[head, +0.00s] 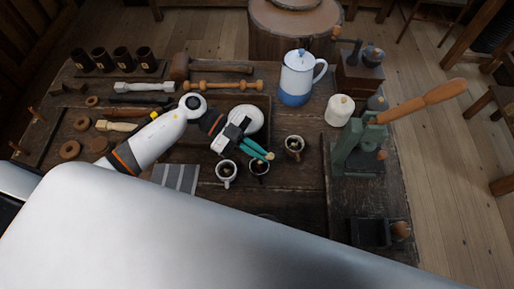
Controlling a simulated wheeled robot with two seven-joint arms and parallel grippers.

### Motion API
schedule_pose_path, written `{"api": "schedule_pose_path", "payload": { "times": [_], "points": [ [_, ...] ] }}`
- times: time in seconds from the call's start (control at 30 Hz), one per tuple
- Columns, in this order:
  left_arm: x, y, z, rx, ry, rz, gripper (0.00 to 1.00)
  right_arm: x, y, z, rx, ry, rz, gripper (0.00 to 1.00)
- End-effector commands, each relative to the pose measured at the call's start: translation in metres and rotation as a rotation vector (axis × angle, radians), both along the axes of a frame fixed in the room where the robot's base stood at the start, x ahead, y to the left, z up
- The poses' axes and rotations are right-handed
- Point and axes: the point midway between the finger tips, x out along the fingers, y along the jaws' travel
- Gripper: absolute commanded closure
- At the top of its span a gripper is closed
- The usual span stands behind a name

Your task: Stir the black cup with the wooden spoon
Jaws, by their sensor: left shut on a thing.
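My left gripper (262,153) reaches in from the left, its teal fingers shut on what looks like the wooden spoon (270,156). Only a small light-brown end of the spoon shows at the fingertips; the rest is hidden. The black cup (259,172) stands upright on the table just below the fingertips in the picture. Its dark opening is partly covered by the fingers. I cannot tell whether the spoon reaches inside it. My right gripper is not in view.
A white cup (226,177) stands close left of the black cup, and a brownish cup (294,150) to its right. A blue-and-white pot (295,82), a white lidded jar (339,112) and a green press (354,150) stand farther right. Turned wooden pieces lie at left.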

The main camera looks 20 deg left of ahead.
Motion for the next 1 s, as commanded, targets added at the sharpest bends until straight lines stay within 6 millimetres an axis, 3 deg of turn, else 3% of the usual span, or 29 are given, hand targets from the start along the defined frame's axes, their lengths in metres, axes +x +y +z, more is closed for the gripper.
{"api": "schedule_pose_path", "payload": {
  "times": [1.0],
  "points": [
    [-0.001, -0.001, -0.039, 0.001, 0.000, 0.000, 1.00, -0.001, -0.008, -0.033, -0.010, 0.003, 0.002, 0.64]
  ]
}}
